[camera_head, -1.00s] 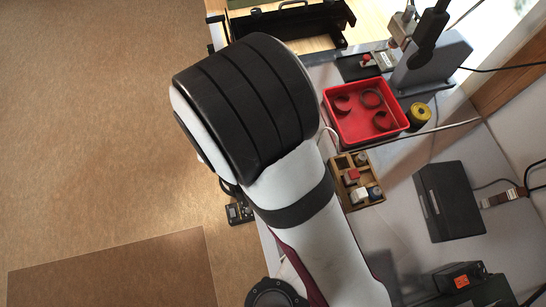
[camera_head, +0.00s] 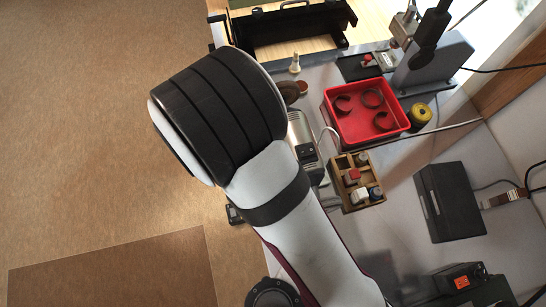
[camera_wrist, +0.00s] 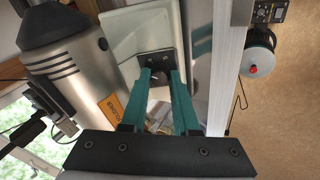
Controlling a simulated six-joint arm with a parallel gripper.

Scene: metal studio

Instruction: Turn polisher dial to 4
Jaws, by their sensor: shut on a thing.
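In the wrist view my gripper (camera_wrist: 158,82) has two teal fingers, with their tips close together at a small dark part, which I take to be the polisher dial. The fingers are shut on it, and they hide most of it, so I cannot read its setting. A black plate (camera_wrist: 154,60) lies just beyond the tips, on a pale housing (camera_wrist: 140,30). The polisher's silver motor body (camera_wrist: 85,75) stands left of the fingers, with an orange label beside it. In the head view the silver polisher (camera_head: 298,127) shows partly behind my arm; my gripper is hidden there.
A red tray (camera_head: 341,133) with several curved pieces and a wooden divided box (camera_head: 343,189) lie right of the polisher. A black box (camera_head: 450,202) is farther right. In the wrist view, a pale table edge (camera_wrist: 232,60) and a red-centred disc (camera_wrist: 262,60) stand to the right.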

